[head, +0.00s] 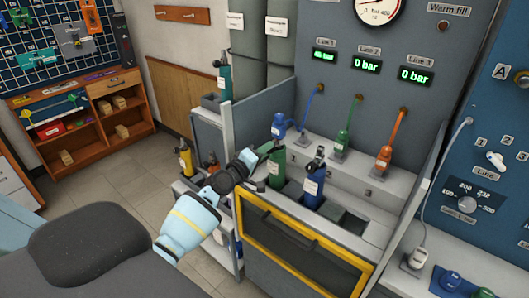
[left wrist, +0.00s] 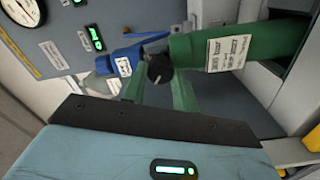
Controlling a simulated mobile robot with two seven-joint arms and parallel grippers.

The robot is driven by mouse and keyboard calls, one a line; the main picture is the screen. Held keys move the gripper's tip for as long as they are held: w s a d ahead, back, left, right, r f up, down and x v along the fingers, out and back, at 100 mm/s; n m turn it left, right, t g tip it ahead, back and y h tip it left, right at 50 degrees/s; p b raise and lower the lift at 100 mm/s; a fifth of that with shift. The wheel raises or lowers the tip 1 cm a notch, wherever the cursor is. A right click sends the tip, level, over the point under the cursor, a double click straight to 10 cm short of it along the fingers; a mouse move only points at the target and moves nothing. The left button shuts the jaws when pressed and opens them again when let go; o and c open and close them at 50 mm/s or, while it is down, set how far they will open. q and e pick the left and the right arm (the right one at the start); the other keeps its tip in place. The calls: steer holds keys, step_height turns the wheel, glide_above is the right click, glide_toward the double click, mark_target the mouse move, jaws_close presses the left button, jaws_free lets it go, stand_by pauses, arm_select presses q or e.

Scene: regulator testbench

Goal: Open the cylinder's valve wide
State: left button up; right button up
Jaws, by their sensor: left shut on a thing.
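A green cylinder (head: 276,170) with a white label stands in a slot of the bench, to the left of a blue cylinder (head: 313,186). In the left wrist view, the green cylinder (left wrist: 270,42) lies across the upper right, with its black valve knob (left wrist: 159,67) at its end. My left gripper (head: 264,149) is at the top of the green cylinder. Its two green fingers (left wrist: 157,88) are shut on the black knob, one on each side. My right gripper is not in view.
A blue connector (head: 279,124) on a hose stands just behind the green cylinder; green (head: 342,141) and orange (head: 385,152) connectors stand farther right. The Line 2 display (head: 367,64) and Line 3 display (head: 415,75) read 0 bar. A grey side panel (head: 262,112) rises beside the gripper.

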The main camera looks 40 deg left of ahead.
arm_select(q)
steer(key=shift+f+n+p, duration=0.1)
steer(key=shift+n+p, duration=1)
steer(key=shift+n, duration=5.4)
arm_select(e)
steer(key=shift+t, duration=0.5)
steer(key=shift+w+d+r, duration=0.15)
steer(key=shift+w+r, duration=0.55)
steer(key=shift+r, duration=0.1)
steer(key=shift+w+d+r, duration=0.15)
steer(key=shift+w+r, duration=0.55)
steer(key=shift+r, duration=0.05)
arm_select(q)
steer(key=o, duration=1)
steer(key=shift+s+f, duration=0.1)
steer(key=shift+s+a, duration=0.15)
steer(key=shift+s, duration=1.75)
steer(key=shift+s+a, duration=0.1)
steer(key=shift+s, duration=1.8)
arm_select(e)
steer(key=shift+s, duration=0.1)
